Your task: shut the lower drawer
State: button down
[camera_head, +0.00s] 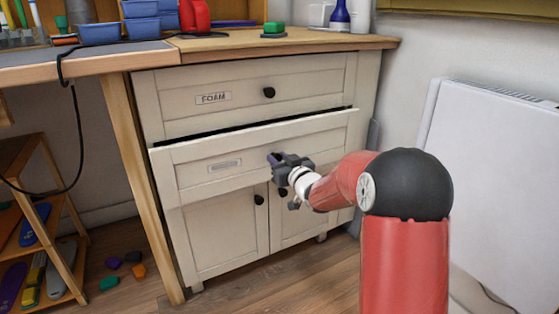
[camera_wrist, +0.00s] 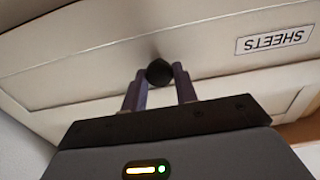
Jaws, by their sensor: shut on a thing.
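The lower drawer (camera_head: 197,174) of the cream cabinet sticks out from its frame, with a dark gap along its top edge. Its label reads SHEETS in the wrist view (camera_wrist: 273,40), where it appears upside down. My gripper (camera_head: 280,160) is at the drawer front, right of the label. In the wrist view my gripper (camera_wrist: 159,84) is shut on the round black knob (camera_wrist: 159,72), one finger on each side. In the head view the gripper hides the knob.
The upper drawer (camera_head: 240,94), labelled FOAM, is shut above. Two cabinet doors (camera_head: 225,235) below are shut. A wooden table leg (camera_head: 143,190) stands close at the left. A white panel (camera_head: 490,180) leans at the right. Small coloured blocks (camera_head: 109,283) lie on the floor.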

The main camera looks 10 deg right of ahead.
aim_at(273, 152)
jog(key=x, duration=0.3)
jog(key=shift+w+a, duration=0.15)
jog(key=shift+w, duration=0.2)
jog(key=shift+w+r, duration=0.15)
jog(key=shift+w, duration=0.05)
jog(key=c, duration=1.1)
grip_release()
jog(key=shift+w+a, duration=0.1)
jog(key=v, duration=0.8)
jog(key=shift+w, duration=0.1)
